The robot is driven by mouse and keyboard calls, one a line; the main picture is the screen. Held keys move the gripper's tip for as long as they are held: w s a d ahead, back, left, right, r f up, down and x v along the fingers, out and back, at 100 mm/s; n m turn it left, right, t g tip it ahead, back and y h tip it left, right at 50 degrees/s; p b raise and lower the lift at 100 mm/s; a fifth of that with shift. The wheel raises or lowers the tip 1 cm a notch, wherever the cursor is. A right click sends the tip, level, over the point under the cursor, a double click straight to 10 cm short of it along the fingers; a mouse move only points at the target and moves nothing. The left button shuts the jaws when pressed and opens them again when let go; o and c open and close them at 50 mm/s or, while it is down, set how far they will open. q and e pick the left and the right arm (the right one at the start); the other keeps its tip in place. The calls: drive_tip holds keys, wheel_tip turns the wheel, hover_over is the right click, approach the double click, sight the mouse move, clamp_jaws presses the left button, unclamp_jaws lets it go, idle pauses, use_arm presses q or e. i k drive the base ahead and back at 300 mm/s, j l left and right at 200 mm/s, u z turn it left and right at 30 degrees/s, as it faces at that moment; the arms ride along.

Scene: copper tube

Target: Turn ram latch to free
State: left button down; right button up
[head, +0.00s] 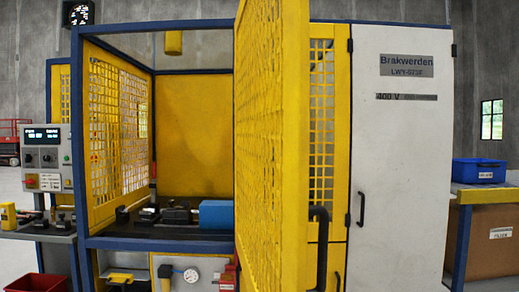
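No part that I can surely name as the ram latch shows in the head view. A machine with a blue frame (200,71) and yellow mesh guards stands ahead. Its yellow mesh door (272,130) stands swung open toward me and hides the right part of the work space. Inside, a dark bed (160,232) carries dark fixtures (176,214) and a blue block (216,214). A yellow block (173,43) hangs at the top. A control panel (46,158) with displays, knobs and a red button stands at the left. Neither of my grippers is in view.
A black handle (319,262) sticks out from the open door. A white cabinet (400,160) stands to the right. A blue bin (479,170) sits on a bench at far right. A pressure gauge (191,276) is below the bed. A red bin (38,283) is low at left.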

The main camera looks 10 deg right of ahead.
sight(183, 203)
drive_tip(key=l+u, duration=0.3)
drive_tip(key=l, duration=0.7)
drive_tip(key=l+u, duration=0.3)
drive_tip(key=l, duration=0.7)
drive_tip(key=k, duration=0.4)
drive_tip(key=k+z, duration=0.15)
drive_tip(key=z, duration=0.35)
drive_tip(key=k+z, duration=0.15)
drive_tip(key=z, duration=0.3)
drive_tip(key=j+z, duration=0.1)
drive_tip(key=z, duration=0.3)
drive_tip(key=j+z, duration=0.1)
drive_tip(key=z, duration=0.25)
drive_tip(key=i+j+z, duration=0.1)
drive_tip(key=z, duration=0.3)
drive_tip(key=k+j, duration=0.1)
drive_tip(key=j, duration=1.95)
drive_tip(key=k+u, duration=0.05)
